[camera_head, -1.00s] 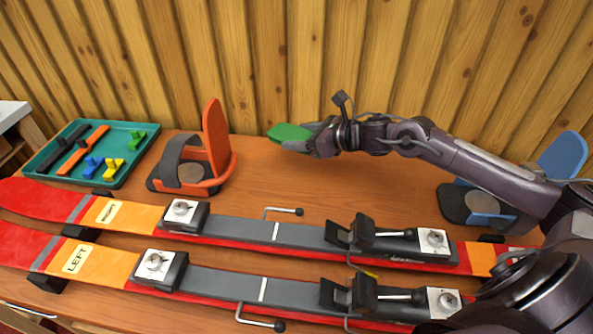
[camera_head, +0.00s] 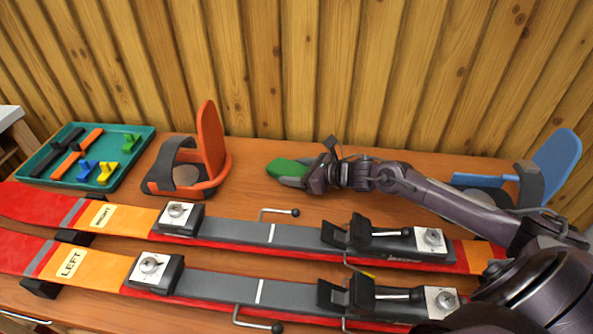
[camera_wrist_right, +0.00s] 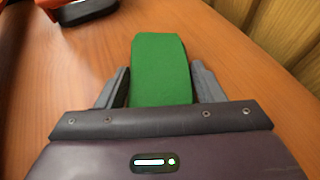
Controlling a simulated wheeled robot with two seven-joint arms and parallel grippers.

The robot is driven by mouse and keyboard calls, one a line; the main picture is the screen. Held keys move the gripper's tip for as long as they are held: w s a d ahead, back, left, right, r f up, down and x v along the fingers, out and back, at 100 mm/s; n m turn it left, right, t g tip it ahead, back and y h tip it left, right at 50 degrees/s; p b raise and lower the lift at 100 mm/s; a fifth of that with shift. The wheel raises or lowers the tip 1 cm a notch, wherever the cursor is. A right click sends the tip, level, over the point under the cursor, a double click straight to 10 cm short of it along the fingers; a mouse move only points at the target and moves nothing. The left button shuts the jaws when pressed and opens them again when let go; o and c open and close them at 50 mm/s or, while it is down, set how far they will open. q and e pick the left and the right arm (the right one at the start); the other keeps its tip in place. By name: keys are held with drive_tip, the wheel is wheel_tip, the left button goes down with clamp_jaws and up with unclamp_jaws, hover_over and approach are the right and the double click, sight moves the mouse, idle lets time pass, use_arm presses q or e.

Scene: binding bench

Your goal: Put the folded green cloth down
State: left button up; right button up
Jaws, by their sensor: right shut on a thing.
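The folded green cloth (camera_head: 287,167) is in my right gripper (camera_head: 293,174), low over the bench behind the skis. In the right wrist view the cloth (camera_wrist_right: 161,70) sticks out between the two grey fingers (camera_wrist_right: 160,88) of that gripper. I cannot tell from these views whether the cloth touches the bench top. My left gripper is not in view.
The bench (camera_head: 255,152) is clear around the cloth. An orange boot form (camera_head: 211,143) stands to its left, and a blue one (camera_head: 557,168) to the far right. Two skis (camera_head: 238,228) (camera_head: 225,283) with bindings lie in front. A teal tray (camera_head: 128,171) holds several parts.

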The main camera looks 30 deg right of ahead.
drive_tip(key=o, duration=0.5)
drive_tip(key=shift+f, duration=0.1)
drive_tip(key=o, duration=0.5)
drive_tip(key=shift+c, duration=0.2)
